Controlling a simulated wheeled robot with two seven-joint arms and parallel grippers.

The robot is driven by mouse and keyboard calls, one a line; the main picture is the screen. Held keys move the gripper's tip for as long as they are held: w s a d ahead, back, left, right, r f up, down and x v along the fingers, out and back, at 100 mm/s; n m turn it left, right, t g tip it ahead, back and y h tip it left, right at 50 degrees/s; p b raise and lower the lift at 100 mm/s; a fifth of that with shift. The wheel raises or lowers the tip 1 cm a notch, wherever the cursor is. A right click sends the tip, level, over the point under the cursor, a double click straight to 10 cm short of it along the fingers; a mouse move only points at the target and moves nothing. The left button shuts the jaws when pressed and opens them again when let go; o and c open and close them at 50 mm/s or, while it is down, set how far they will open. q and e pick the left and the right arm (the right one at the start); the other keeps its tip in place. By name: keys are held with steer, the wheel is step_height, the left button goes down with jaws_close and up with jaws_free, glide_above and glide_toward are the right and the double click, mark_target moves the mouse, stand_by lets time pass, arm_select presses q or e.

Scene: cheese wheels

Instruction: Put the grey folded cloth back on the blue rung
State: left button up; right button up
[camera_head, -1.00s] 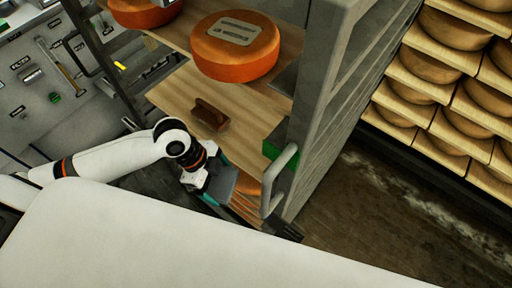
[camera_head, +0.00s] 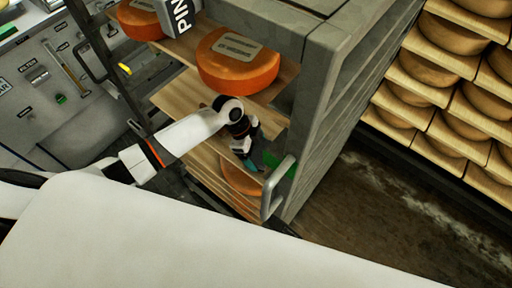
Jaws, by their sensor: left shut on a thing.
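My left gripper (camera_head: 250,162) is inside the open side of the grey shelf rack, beside its right post. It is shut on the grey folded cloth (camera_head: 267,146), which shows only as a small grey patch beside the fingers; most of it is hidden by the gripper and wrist. I cannot make out a blue rung in this view. My right gripper is not in view.
Orange cheese wheels (camera_head: 238,62) sit on the rack's wooden boards, one lower down (camera_head: 240,178). A green part (camera_head: 278,162) and a grey handle (camera_head: 277,188) are close right of my gripper. Another rack of cheeses (camera_head: 450,50) stands at right across the floor.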

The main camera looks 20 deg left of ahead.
arm_select(q)
steer(key=shift+f, duration=0.25)
steer(key=o, duration=0.6)
steer(key=shift+r, duration=0.2)
steer(key=shift+a+r, duration=0.15)
steer(key=shift+r, duration=0.15)
steer(key=b+v, duration=0.1)
steer(key=v, duration=0.4)
steer(key=shift+r, duration=0.15)
steer(key=shift+v, duration=0.75)
